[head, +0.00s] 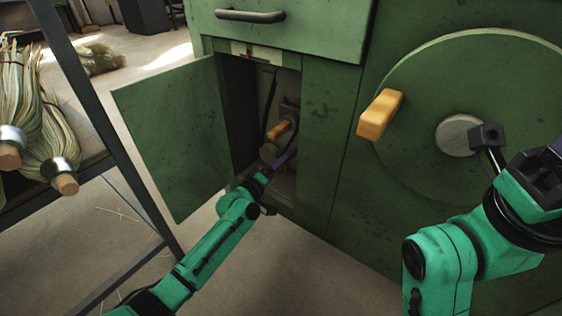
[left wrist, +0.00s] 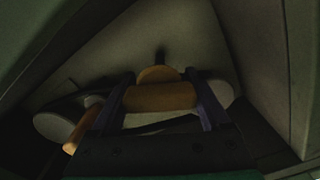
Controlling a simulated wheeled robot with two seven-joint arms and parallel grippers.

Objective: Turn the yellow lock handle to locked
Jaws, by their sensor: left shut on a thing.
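The yellow lock handle (head: 279,129) is inside the open compartment of the green machine, on a grey round mount. My left gripper (head: 284,158) reaches into the compartment from below. In the left wrist view, the two fingers of my left gripper (left wrist: 161,98) stand on either side of a yellow-orange cylindrical grip (left wrist: 160,97) and are shut on it. Its exact turn angle is hard to read in the dim light. My right arm is at the right edge of the head view; its fingertips are mostly cut off.
The green compartment door (head: 170,140) hangs open to the left of my left arm. A large green wheel (head: 480,90) with a yellow crank knob (head: 380,115) is on the right. A dark rack holding straw bundles (head: 40,130) stands at the left. The compartment is narrow.

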